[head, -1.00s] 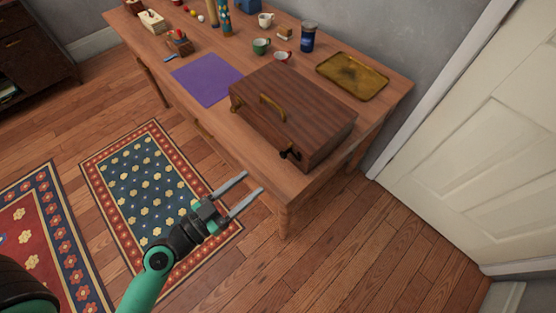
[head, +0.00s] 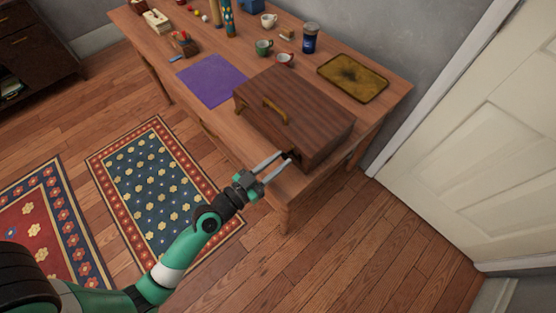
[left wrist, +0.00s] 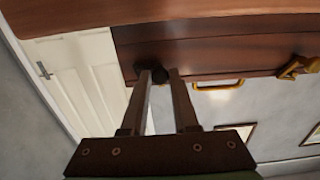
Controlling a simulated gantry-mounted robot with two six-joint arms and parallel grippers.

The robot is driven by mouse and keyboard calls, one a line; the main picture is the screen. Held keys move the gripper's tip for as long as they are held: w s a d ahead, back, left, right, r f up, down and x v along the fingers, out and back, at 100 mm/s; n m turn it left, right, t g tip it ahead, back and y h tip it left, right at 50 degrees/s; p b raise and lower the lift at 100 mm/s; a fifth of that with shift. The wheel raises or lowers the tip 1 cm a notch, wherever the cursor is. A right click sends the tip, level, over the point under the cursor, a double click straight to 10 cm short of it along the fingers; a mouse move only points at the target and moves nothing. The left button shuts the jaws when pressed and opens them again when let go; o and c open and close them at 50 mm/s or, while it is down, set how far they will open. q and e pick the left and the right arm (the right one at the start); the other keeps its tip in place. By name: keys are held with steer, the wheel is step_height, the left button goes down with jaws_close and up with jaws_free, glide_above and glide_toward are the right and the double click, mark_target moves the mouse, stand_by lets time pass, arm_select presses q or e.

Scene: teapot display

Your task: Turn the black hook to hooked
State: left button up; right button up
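The wooden case (head: 300,105) lies on the table, with a brass handle (head: 273,108) on it. The black hook (left wrist: 158,76) is on the case's front; in the head view it is small and partly covered by my fingers, and its turned position cannot be made out. My left gripper (head: 285,160) is open at the case's front near the hook. In the left wrist view its fingertips (left wrist: 160,73) stand on either side of the hook; whether they touch it I cannot tell. My right gripper is not in view.
A purple mat (head: 211,81) lies left of the case and a brass tray (head: 352,78) behind it. Cups and a blue jar (head: 309,38) stand at the back.

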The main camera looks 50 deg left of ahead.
arm_select(q)
jaws_close()
steer(key=shift+n, duration=0.4)
steer(key=n, duration=0.5)
steer(key=n+p, duration=0.1)
steer(key=n, duration=0.6)
stand_by(0.4)
steer(key=o, duration=0.6)
jaws_free()
